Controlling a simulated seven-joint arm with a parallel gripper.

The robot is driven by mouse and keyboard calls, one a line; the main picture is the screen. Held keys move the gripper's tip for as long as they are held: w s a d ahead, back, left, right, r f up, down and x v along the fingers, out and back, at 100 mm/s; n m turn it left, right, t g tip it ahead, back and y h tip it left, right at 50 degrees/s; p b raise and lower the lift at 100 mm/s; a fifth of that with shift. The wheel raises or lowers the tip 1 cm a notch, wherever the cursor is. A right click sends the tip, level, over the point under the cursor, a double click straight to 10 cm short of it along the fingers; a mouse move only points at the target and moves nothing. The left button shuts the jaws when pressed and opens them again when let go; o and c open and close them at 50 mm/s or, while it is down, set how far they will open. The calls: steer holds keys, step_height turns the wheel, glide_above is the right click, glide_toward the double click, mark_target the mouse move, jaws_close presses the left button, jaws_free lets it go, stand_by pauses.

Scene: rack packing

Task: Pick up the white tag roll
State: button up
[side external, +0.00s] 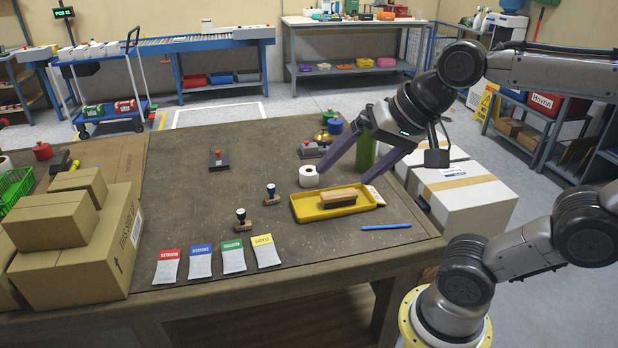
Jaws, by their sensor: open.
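The white tag roll (308,177) stands upright on the brown workbench (190,210), its round hole facing up. The other fingertip is further right, above the back of the tray.
A brown block (338,198) lies in the tray. Two stamps (271,194) (241,219) stand left of it, and a green bottle (365,150) stands behind. Several coloured cards (200,262) lie along the front. Cardboard boxes (75,232) fill the left end.

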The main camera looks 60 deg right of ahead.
steer(key=w+d+r+m, duration=0.2)
steer(key=w+d+m, duration=0.1)
steer(key=w+m, duration=0.4)
steer(key=w+d+r+m, duration=0.3)
steer(key=w+m, duration=0.2)
steer(key=w, duration=0.3)
steer(key=m+g, duration=0.3)
steer(key=m, duration=1.2)
glide_above(309, 173)
steer(key=s+d, duration=0.2)
steer(key=s, duration=0.3)
step_height(309, 173, down, 26)
steer(key=f, duration=0.1)
steer(key=shift+h, duration=0.3)
steer(key=x, duration=0.7)
steer(key=shift+w, duration=0.4)
steer(key=shift+t, duration=0.3)
steer(key=shift+w+a+x, duration=0.1)
steer(key=shift+w+x, duration=0.05)
steer(key=shift+x, duration=1.25)
steer(key=shift+w+a+x, duration=0.1)
steer(key=shift+x, duration=1.3)
steer(key=shift+r, duration=0.1)
